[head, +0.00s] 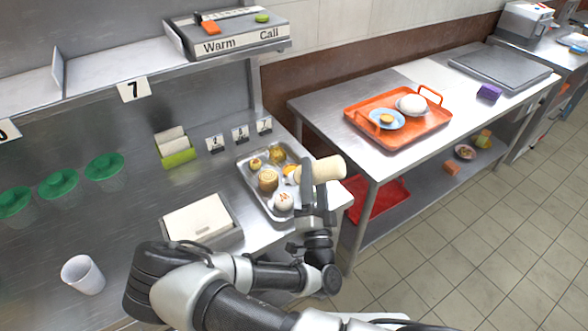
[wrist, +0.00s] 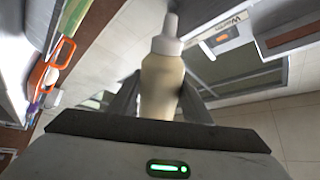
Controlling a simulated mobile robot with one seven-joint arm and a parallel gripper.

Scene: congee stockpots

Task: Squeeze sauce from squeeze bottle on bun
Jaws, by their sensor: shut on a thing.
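My gripper (head: 318,200) is shut on a cream-coloured squeeze bottle (head: 326,169). The bottle lies nearly level, its nozzle end pointing left over the right side of a metal tray (head: 247,173). In the wrist view the bottle (wrist: 162,85) sits between the two fingers, its pale cap and nozzle pointing away from my palm. The tray holds several small buns: a pale bun with a reddish top (head: 284,202) at the near end, a brown swirled bun (head: 268,181) in the middle and smaller ones behind. I cannot tell which bun the nozzle is over, or whether sauce is on any.
A white-topped box (head: 197,219) and a white cup (head: 83,274) stand left of the tray. An orange tray (head: 418,140) with a plate and a white dome is on the right table. A shelf (head: 130,72) overhangs the counter.

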